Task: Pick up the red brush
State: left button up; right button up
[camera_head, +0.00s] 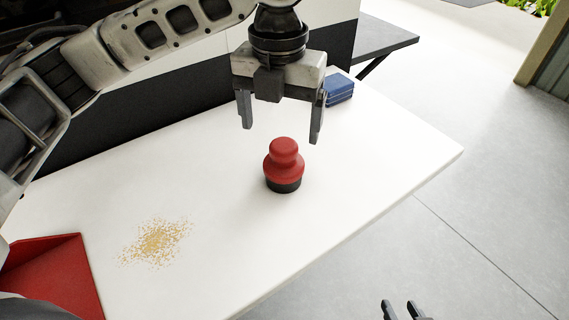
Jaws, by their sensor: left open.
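The red brush (284,160) stands upright on the white table (220,255), with a rounded red knob on top and a dark base. My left gripper (280,122) hangs above and a little behind the brush, pointing down. Its two fingers are spread apart with nothing between them, and they look clear of the brush. My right gripper (404,310) shows only its fingertips at the bottom edge, beyond the table's front edge. The two tips are apart and nothing shows between them.
A patch of yellowish crumbs (156,241) lies on the table at left. A red dustpan-like object (62,275) is at the lower left, partly cut off. A blue box (339,89) sits at the back, partly behind my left gripper. The table's right part is clear.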

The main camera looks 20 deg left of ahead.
aim_at(283, 160)
pick_arm(q)
jog(key=f, duration=0.8)
jog(key=shift+d+f, duration=0.15)
jog(key=shift+d, duration=0.15)
jog(key=c, duration=1.1)
